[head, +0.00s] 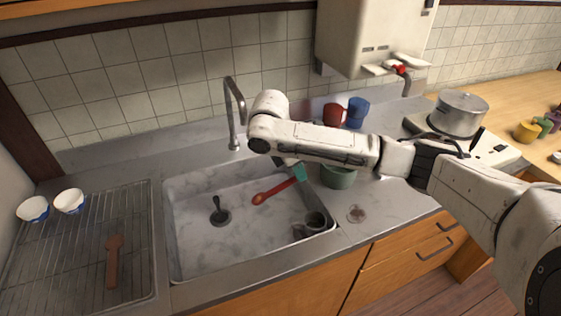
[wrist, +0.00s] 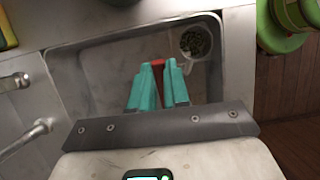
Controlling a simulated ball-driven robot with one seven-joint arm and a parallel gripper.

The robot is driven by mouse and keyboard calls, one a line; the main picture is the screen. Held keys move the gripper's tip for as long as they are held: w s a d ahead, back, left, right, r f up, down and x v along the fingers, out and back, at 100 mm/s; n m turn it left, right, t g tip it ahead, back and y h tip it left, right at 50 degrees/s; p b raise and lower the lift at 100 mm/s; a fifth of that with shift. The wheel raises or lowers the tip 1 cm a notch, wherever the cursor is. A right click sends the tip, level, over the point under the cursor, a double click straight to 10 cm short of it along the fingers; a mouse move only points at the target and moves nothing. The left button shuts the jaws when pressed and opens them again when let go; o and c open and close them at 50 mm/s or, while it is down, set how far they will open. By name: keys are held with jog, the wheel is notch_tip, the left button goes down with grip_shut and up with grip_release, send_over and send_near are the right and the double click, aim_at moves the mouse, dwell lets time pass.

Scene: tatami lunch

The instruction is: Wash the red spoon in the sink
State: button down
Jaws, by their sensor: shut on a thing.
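The red spoon (head: 275,191) is in my gripper (head: 298,173), over the right part of the marble-lined sink (head: 188,235). Its bowl end points left and down. Whether it touches the sink bottom I cannot tell. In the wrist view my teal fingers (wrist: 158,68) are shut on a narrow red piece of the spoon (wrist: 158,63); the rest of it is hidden. The sink (wrist: 92,65) lies beneath them. The steel tap (head: 234,112) stands at the back edge, left of my gripper. No water stream shows.
A drying rack (head: 75,240) with two white-and-blue bowls and a brown utensil (head: 114,262) is left.

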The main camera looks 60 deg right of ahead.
jog(key=shift+w+f, duration=0.1)
jog(key=shift+f, duration=0.15)
notch_tip(320, 180, down, 2)
jog(key=b, duration=0.3)
jog(key=shift+w+f, duration=0.1)
jog(key=shift+f, duration=0.15)
jog(key=shift+f+b, duration=4.8)
jog(key=shift+f, duration=3.4)
jog(key=shift+a, duration=0.15)
jog(key=shift+w+a+p, duration=0.25)
jog(key=shift+a+p, duration=0.15)
jog(key=shift+p, duration=0.05)
